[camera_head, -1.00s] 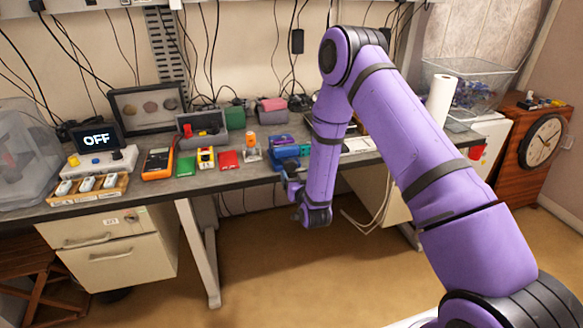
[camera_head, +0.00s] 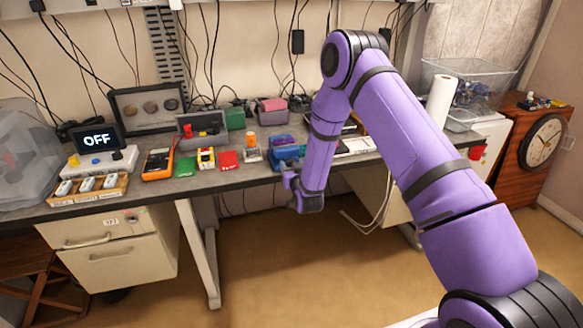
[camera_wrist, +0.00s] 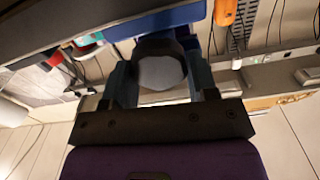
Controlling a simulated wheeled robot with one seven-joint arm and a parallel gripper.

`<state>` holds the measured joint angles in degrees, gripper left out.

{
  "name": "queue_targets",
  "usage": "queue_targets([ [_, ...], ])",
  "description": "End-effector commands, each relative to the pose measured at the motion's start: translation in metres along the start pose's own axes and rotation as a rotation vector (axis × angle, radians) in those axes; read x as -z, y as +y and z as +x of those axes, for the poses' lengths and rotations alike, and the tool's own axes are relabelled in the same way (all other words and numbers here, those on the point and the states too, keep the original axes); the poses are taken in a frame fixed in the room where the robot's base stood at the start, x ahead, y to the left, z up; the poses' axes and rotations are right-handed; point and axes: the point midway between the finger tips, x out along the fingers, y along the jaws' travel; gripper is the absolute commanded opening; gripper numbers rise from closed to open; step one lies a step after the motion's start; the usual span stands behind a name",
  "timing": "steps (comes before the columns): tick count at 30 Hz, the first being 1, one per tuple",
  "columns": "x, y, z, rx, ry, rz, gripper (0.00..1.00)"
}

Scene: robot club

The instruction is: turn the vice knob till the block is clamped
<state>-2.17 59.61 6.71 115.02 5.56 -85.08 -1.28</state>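The blue vice (camera_head: 287,154) sits at the front edge of the workbench, and its blue underside (camera_wrist: 165,20) fills the top of the wrist view. A purple piece (camera_head: 280,141) shows on top of it, perhaps the block; its contact with the jaws is too small to tell. The round grey knob (camera_wrist: 162,73) faces the wrist camera, with a dark rim. My gripper (camera_head: 288,180) is just in front of and below the vice. In the wrist view my gripper (camera_wrist: 162,85) has its fingers apart, one on each side of the knob; firm contact is not visible.
The workbench edge (camera_head: 232,184) runs close to my gripper. Left of the vice are an orange-capped item (camera_head: 250,146), a red pad (camera_head: 229,160) and an orange multimeter (camera_head: 158,164). White cables (camera_head: 375,212) hang below the bench at right. The floor in front is clear.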

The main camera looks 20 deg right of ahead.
Motion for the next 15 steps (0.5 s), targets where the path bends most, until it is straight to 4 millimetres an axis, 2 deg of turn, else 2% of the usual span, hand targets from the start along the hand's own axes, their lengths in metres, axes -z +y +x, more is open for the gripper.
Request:
queue_targets([
  [8,0.0,0.0005,-0.0001,-0.001,0.0,0.018,0.3],
  [15,-0.0004,0.0016,-0.0002,-0.002,-0.001,0.126,0.3],
])
